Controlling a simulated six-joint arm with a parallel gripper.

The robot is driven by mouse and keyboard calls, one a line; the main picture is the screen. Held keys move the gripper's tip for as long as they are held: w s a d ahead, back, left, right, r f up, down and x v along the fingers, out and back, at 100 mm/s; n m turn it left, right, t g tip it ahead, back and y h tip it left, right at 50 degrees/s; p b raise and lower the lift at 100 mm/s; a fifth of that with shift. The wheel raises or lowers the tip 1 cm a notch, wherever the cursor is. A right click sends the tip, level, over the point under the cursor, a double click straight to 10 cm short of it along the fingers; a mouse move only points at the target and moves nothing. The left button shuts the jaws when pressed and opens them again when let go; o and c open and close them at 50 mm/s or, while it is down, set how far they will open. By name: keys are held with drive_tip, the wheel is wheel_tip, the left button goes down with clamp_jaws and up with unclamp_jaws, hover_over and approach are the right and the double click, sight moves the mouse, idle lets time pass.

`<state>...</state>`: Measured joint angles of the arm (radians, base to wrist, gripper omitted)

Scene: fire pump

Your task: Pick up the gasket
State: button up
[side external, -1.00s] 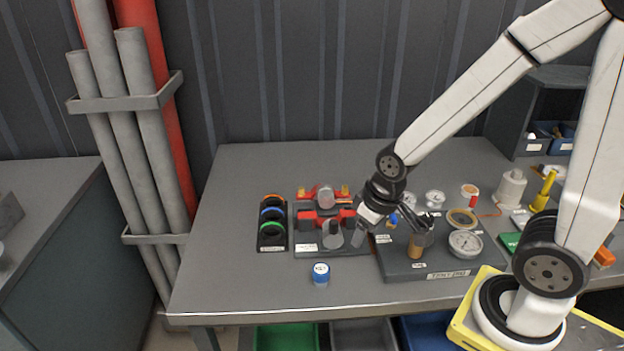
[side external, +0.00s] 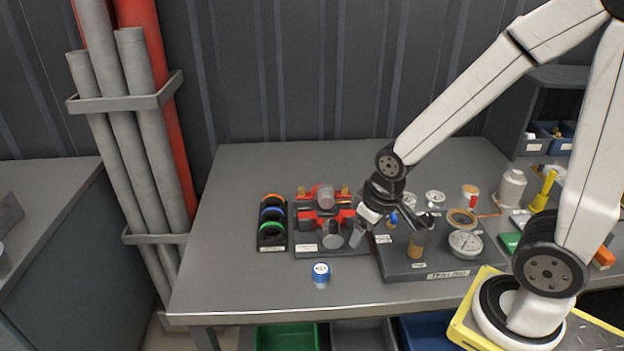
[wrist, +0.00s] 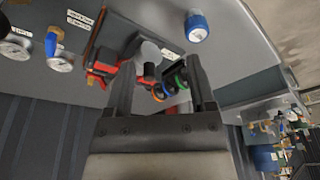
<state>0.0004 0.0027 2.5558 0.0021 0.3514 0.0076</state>
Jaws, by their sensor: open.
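Several coloured rings, orange, blue and green, stand in a black rack (side external: 272,242) left of my gripper in the side view. I cannot tell for certain which ring is the gasket. The green ring (side external: 271,228) is nearest the front and also shows in the wrist view (wrist: 181,79). A flat tan ring (side external: 461,217) lies on the dark gauge board to the right. My gripper (side external: 388,237) is open and empty above the left part of that board. In the wrist view, the rings appear between its spread fingers (wrist: 160,65), but farther off.
A board with red valve parts (side external: 320,249) stands between my gripper and the ring rack. The dark board (side external: 432,272) holds gauges (side external: 465,243). The table's left part is clear.

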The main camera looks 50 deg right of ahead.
drive_tip(key=w+d+m+y, duration=0.1)
drive_tip(key=w+d+m, duration=0.1)
drive_tip(key=w+m, duration=1.15)
drive_tip(key=m+y, duration=0.2)
drive_tip(key=m, duration=1.1)
hover_over(274, 195)
drive_tip(key=s+d, duration=0.2)
drive_tip(key=f, duration=0.3)
drive_tip(key=shift+a+f+t, duration=0.2)
drive_tip(key=shift+a+t, duration=0.05)
drive_tip(key=shift+t, duration=0.05)
drive_tip(key=shift+x, duration=1.3)
drive_tip(key=shift+x, duration=2.6)
drive_tip(key=shift+w+d, duration=0.1)
clamp_jaws()
